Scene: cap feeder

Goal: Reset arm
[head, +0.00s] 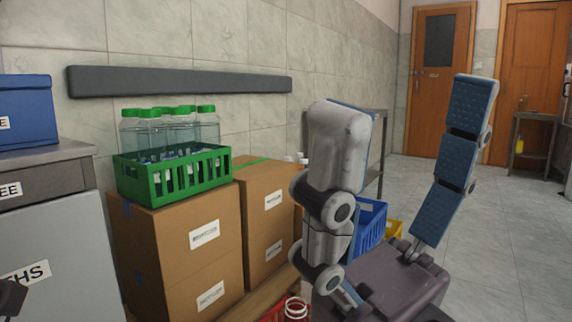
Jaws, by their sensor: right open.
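I cannot make out a left gripper.
A green crate (176,181) with clear green-capped bottles (152,130) stands on stacked cardboard boxes (186,252). A blue box (27,112) sits on a grey cabinet (42,235) at left. A blue bin (371,222) is behind the pale arm. Open floor (520,240) lies right.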

